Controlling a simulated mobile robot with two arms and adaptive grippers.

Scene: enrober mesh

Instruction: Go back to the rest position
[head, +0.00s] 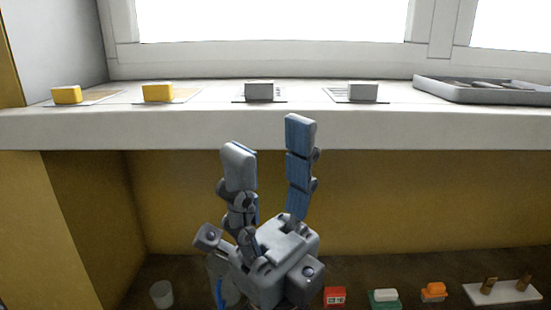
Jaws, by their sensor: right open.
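My right gripper (270,150) is in the lower middle of the head view, in front of the white ledge. Its fingers point up and stand wide apart, with nothing between them. The fingers have blue pads. The gripper is apart from the blocks on the ledge. My left gripper is not in view.
On the ledge (300,128) sit two yellow blocks (66,94) (158,92), two grey blocks (259,91) (363,92) and a grey tray (485,96) at right. Below lie a white cup (161,294), a red box (335,296) and a white board (503,292).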

